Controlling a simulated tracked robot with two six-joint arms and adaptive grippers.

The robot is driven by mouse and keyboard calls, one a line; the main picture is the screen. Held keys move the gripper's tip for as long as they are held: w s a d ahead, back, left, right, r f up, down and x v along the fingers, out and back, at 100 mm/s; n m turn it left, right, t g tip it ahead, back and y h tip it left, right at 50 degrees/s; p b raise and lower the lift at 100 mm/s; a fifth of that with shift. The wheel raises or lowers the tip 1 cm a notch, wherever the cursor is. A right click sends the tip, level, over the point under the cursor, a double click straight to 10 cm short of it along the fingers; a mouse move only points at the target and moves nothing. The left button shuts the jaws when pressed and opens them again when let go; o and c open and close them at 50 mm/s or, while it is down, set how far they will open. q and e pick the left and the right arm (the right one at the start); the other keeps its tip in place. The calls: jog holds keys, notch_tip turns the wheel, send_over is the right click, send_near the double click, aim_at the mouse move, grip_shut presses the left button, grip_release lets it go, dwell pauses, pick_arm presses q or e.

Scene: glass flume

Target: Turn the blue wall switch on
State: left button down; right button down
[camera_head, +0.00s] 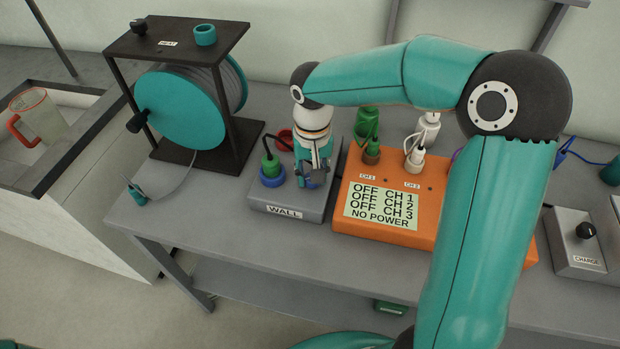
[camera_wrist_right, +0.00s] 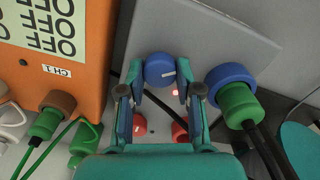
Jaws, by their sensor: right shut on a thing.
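The grey wall box (camera_head: 287,212) with the label WALL stands on the bench; its panel also shows in the right wrist view (camera_wrist_right: 225,55). The blue wall switch (camera_wrist_right: 160,70) is a round knob with a small white mark. It sits between the fingers of my right gripper (camera_wrist_right: 160,80), which is shut on it. In the head view my right gripper (camera_head: 316,180) points down over the box and hides most of the switch. A small red light (camera_wrist_right: 176,92) glows beside the knob. My left gripper is not in view.
A green plug (camera_head: 270,163) sits in a blue socket (camera_head: 272,181) left of my gripper. The orange box (camera_head: 385,233) right of it reads OFF for its channels and NO POWER. A cable reel (camera_head: 185,108) stands left; a CHARGE box (camera_head: 578,260) stands right.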

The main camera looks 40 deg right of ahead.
jog(key=m+b, duration=0.1)
jog(key=m, duration=0.2)
jog(key=shift+f+m, duration=0.1)
jog(key=shift+m, duration=0.2)
jog(key=shift+m+b, duration=0.7)
jog(key=shift+m, duration=1.1)
jog(key=c, duration=0.8)
grip_release()
jog(key=shift+r, duration=0.2)
notch_tip(320, 180, up, 12)
jog(key=shift+f, duration=0.15)
